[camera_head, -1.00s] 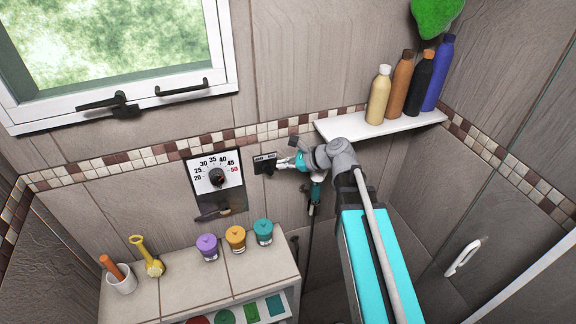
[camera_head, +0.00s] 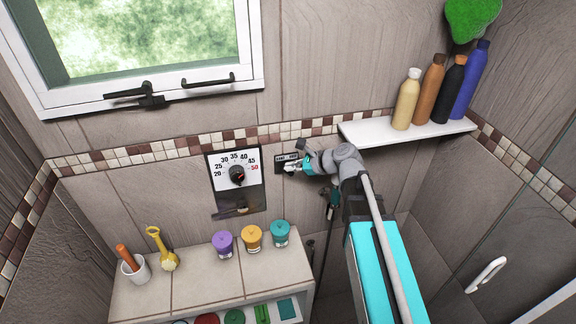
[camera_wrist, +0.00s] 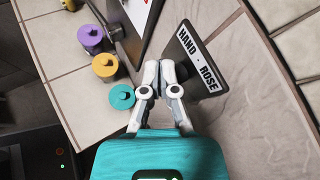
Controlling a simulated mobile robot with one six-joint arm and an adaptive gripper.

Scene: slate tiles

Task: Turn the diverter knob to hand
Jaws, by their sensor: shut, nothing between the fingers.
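The diverter plate (camera_head: 281,157) is a small dark panel on the tiled wall, right of the temperature dial. Its white label reads "HAND · ROSE" in the wrist view (camera_wrist: 200,52). My gripper (camera_head: 289,168) is in front of the plate, covering its lower right part. In the wrist view its fingers (camera_wrist: 160,68) are shut together with nothing between them, and their tips lie over the plate's edge beside the label.
The temperature dial (camera_head: 237,175) is just left of the plate. Below stands a tiled ledge (camera_head: 200,287) with purple, orange and teal jars. A white shelf (camera_head: 375,133) with several bottles is at upper right. The hand shower (camera_head: 331,203) hangs below my arm.

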